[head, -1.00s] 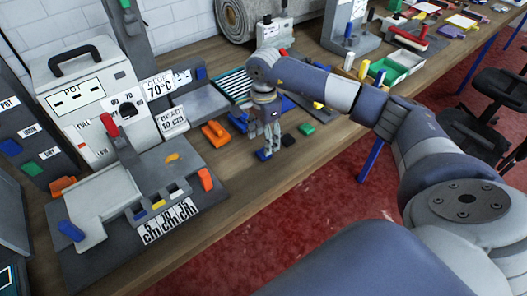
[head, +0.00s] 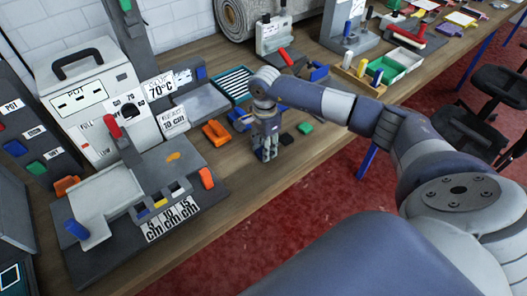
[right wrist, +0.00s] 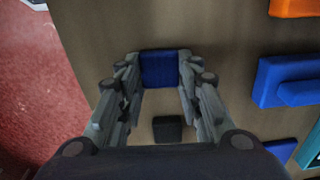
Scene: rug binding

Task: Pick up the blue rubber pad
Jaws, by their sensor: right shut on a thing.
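The blue rubber pad (right wrist: 160,69) shows in the right wrist view as a small dark-blue block between the fingertips of my right gripper (right wrist: 158,78). The fingers touch its two sides, so the gripper is shut on it. In the head view my right gripper (head: 264,153) points down at the wooden bench top, near its front edge. There the gripper mostly hides the pad. I cannot tell whether the pad is clear of the bench. My left gripper is not in view.
A black pad (head: 287,139) and a green pad (head: 305,128) lie to the right of the gripper. An orange block (head: 216,132) and a blue block (head: 240,120) lie behind it to the left. A grey fixture (head: 122,200) stands at left on the bench.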

